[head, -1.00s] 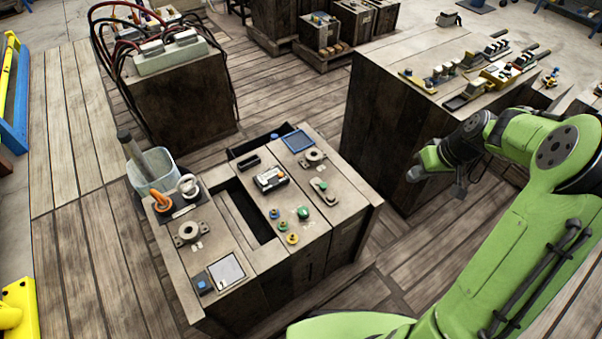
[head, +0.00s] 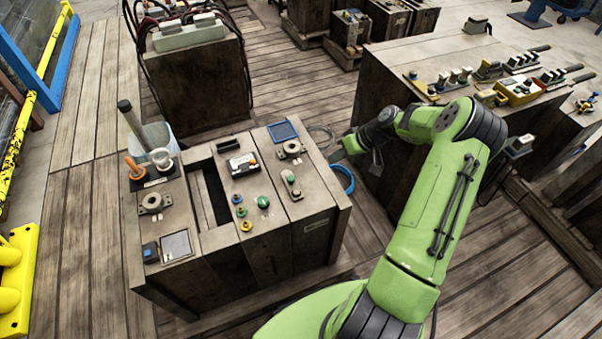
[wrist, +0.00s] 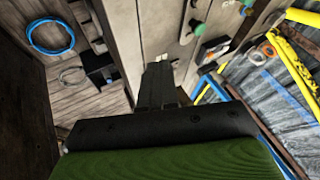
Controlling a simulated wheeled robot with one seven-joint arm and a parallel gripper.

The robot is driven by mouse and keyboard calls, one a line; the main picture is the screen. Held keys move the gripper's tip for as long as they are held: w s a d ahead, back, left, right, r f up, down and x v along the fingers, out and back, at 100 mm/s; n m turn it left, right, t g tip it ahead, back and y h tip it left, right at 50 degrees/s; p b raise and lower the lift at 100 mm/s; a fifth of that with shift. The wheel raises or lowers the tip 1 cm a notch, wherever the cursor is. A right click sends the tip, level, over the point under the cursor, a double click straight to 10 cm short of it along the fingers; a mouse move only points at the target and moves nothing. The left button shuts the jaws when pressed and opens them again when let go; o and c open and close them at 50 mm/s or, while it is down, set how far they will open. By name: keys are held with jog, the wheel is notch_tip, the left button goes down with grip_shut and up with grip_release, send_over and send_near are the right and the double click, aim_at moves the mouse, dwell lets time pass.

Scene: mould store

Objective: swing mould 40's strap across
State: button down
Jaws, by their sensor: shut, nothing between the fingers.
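A row of upright block-like moulds (head: 245,225) stands in the middle of the head view. I cannot read a number 40 on any of them. A short bar with a green knob (head: 291,181), which may be the strap, lies on the top of the right-hand block, in front of a round collar (head: 291,149). My gripper (wrist: 158,75) is shut and empty in the wrist view, its dark fingers in front of a pale block top. In the head view my arm's end is just right of the blocks; its fingertips are too small to make out.
A blue hose coil (head: 342,180) lies on the floor beside the blocks. A clear bucket (head: 157,138) stands at their back left. A larger block with tools on top (head: 455,75) stands behind my arm. Plank floor in front is clear.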

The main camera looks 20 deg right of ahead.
jog(key=shift+f, duration=0.1)
jog(key=b, duration=0.3)
send_near(304, 180)
jog(key=w+f, duration=0.2)
jog(key=f, duration=0.1)
jog(key=w+f, duration=0.1)
jog(key=shift+w+a+f, duration=0.2)
jog(key=shift+a, duration=0.15)
jog(key=a+b, duration=0.1)
jog(key=a, duration=0.3)
jog(key=shift+r, duration=0.1)
